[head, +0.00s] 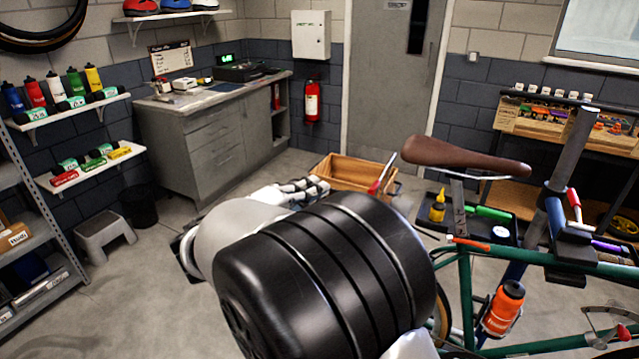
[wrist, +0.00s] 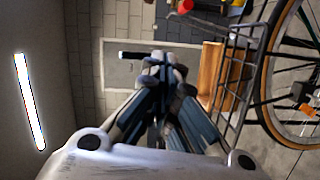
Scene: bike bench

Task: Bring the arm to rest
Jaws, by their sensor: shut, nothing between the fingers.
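My arm crosses the lower middle of the head view, with a large black joint and a white link close to the camera. My gripper (wrist: 160,64) shows in the wrist view with its fingers together and nothing between them. It points across the room with free air around its tips. In the head view my arm hides most of the gripper.
A green bike (head: 466,290) with a brown saddle (head: 466,156) stands right of my arm, by a tool tray (head: 470,222). A wooden crate (head: 352,171) lies beyond. A grey cabinet (head: 205,140) stands behind left; the floor at left is mostly clear.

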